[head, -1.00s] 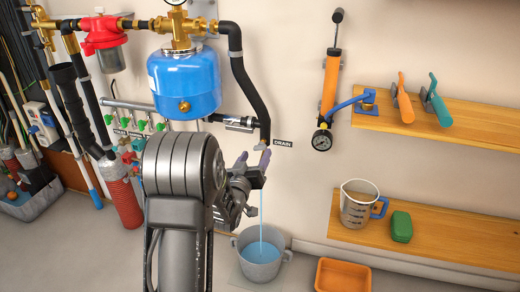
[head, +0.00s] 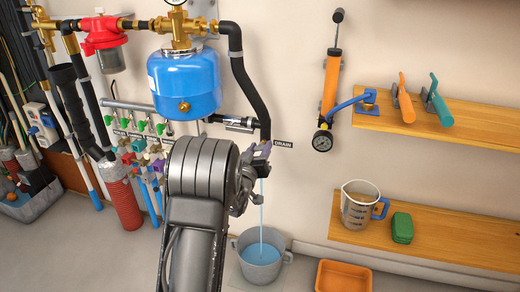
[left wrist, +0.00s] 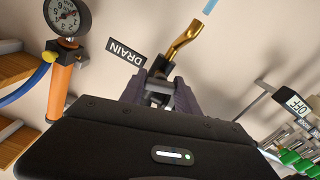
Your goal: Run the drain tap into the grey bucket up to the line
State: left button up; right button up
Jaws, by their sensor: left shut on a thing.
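The grey bucket (head: 262,277) stands on the floor under the drain outlet with blue water in it. A thin blue stream (head: 262,212) falls into it. I cannot make out a fill line. My left gripper (head: 262,150) is at the drain tap, beside the DRAIN label (head: 283,144), and mostly hides the tap. In the left wrist view, the gripper fingers (left wrist: 160,92) are shut on the tap's grey handle (left wrist: 159,80). The brass spout (left wrist: 184,42) shows just beyond them with blue water at its mouth. My right gripper is out of view.
A blue tank (head: 184,85) and black hose (head: 246,85) are above the tap. An orange tray (head: 343,277) is on the floor right of the bucket. The lower shelf (head: 450,237) holds a measuring jug (head: 357,207) and green block (head: 402,228). Red cylinder (head: 124,200) stands left.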

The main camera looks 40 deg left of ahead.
pick_arm(q)
grip_shut()
jog(key=shift+f+m+b, duration=0.15)
jog(key=shift+m+b, duration=0.65)
jog(key=shift+m, duration=0.1)
jog(key=shift+m+b, duration=0.4)
jog(key=shift+m, duration=0.6)
jog(key=o, duration=0.6)
grip_release()
jog(key=shift+s, duration=0.1)
jog(key=p+v, duration=0.1)
jog(key=v, duration=0.6)
jog(key=shift+s+d, duration=0.15)
jog(key=shift+s, duration=0.15)
